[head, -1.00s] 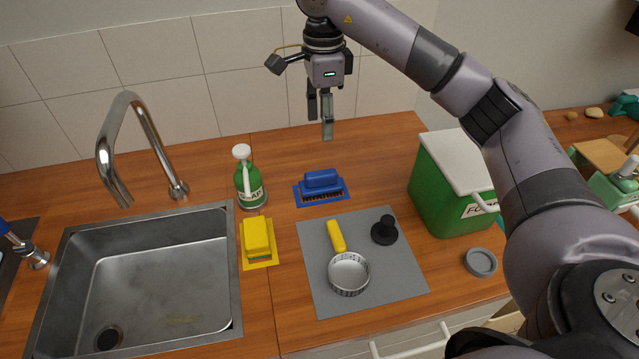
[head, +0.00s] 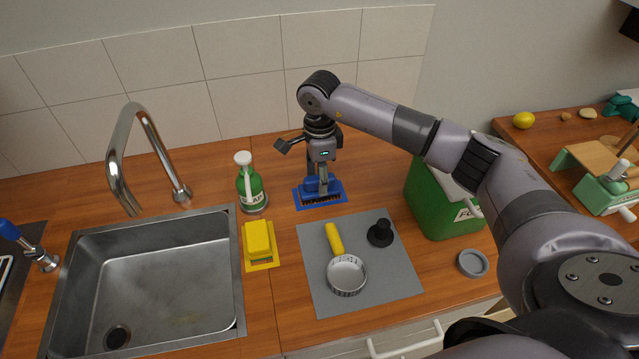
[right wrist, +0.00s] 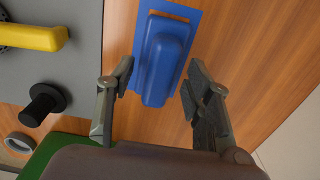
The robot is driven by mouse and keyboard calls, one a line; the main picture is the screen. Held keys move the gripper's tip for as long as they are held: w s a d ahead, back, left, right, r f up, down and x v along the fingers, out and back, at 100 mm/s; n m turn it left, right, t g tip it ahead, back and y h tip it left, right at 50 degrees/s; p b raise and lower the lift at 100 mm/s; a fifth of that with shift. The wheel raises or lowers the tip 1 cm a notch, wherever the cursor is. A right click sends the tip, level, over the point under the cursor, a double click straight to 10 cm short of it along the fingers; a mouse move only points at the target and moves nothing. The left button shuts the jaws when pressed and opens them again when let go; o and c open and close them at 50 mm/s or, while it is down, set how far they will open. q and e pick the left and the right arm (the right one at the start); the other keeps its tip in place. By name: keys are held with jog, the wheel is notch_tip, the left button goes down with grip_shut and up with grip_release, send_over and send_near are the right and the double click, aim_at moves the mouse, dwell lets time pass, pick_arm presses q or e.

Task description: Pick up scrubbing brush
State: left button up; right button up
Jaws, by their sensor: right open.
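The scrubbing brush (head: 308,187) has a blue handle and dark bristles. It sits bristles down on a blue mat (head: 341,198) behind the grey mat. In the right wrist view the brush (right wrist: 163,62) lies between and just ahead of the two fingers. My right gripper (head: 320,183) points down at the brush and covers part of its handle in the head view. In the right wrist view the right gripper (right wrist: 157,88) is open, with a finger on each side of the handle and a gap visible on both sides. My left gripper is not in view.
A grey mat (head: 390,275) in front bears a yellow-handled round tool (head: 346,275) and a black tool (head: 380,233). A green bin (head: 436,205) stands right.

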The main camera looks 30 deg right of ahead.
jog(key=shift+f, duration=0.4)
jog(key=shift+c, duration=0.2)
grip_shut()
